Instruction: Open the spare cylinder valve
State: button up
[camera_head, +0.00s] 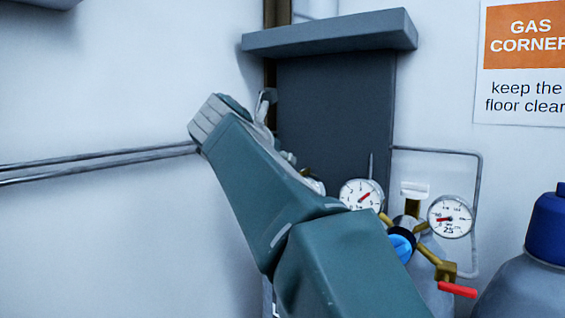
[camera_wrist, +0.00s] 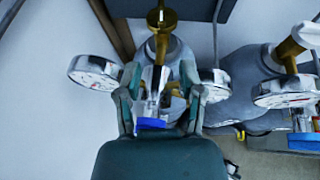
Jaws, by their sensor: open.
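In the wrist view my gripper (camera_wrist: 160,82) is open, its two green fingers on either side of a cylinder's regulator. A silver stem and blue knob (camera_wrist: 151,124) show between the fingers; I cannot tell whether they touch. Above them is that cylinder's brass valve (camera_wrist: 161,20), with a dial gauge (camera_wrist: 94,71) on the left and another (camera_wrist: 215,84) on the right. A second cylinder (camera_wrist: 243,80) stands to the right with a white handwheel (camera_wrist: 306,36). No label shows which cylinder is the spare.
In the head view the right regulator has two gauges (camera_head: 450,216), a blue knob (camera_head: 401,246) and a red lever (camera_head: 458,290) close to my arm. A blue-capped bottle (camera_head: 548,220) stands far right. A grey shelf (camera_head: 330,34) juts out above. Pipes (camera_head: 95,161) run along the left wall.

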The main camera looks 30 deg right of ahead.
jog(key=x, duration=1)
jog(key=r+x, duration=0.1)
jog(key=x, duration=0.4)
jog(key=shift+w+d, duration=0.1)
jog(key=shift+d, duration=0.05)
grip_shut()
